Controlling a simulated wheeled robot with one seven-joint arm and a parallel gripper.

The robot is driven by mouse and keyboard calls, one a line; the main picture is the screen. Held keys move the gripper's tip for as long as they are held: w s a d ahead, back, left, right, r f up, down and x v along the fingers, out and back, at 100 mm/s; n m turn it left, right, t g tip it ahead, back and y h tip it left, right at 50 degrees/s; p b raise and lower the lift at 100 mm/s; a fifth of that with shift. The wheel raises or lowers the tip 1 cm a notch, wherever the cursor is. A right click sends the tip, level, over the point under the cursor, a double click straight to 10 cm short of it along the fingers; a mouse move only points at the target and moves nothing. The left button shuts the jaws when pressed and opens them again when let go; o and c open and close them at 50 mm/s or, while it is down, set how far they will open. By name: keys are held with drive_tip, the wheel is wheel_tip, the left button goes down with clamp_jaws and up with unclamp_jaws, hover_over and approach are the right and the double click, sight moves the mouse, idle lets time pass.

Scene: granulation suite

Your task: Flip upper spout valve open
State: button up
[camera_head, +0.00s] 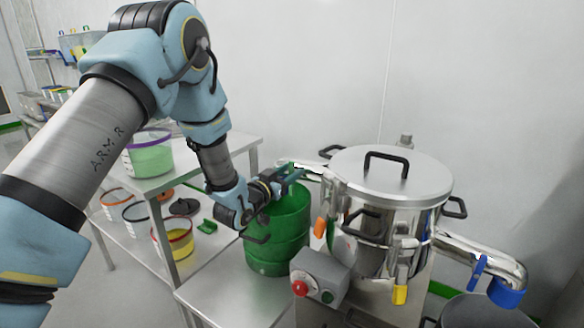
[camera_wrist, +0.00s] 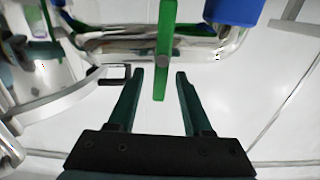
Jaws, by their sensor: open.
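The upper spout, a shiny steel pipe (camera_wrist: 120,48), crosses the top of the wrist view and has a blue end (camera_wrist: 233,8). Its valve handle is a flat green lever (camera_wrist: 164,50) on the pipe. My gripper (camera_wrist: 160,74) is open. The lever's free end lies between its two fingertips in the picture, with a gap on each side; I cannot tell the depth or any contact. In the head view my gripper (camera_head: 298,172) is at the left of the steel vessel (camera_head: 390,180), above the green drum (camera_head: 280,230), and hides most of the upper spout.
A second steel spout (camera_head: 475,255) with a blue handle and blue end leaves the vessel's right side. A control box (camera_head: 320,275) with a red button stands in front of the vessel. A shelf table (camera_head: 195,170) with tubs is at left.

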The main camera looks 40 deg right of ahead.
drive_tip(key=shift+w+d, duration=0.1)
drive_tip(key=shift+d, duration=0.35)
clamp_jaws()
idle(0.4)
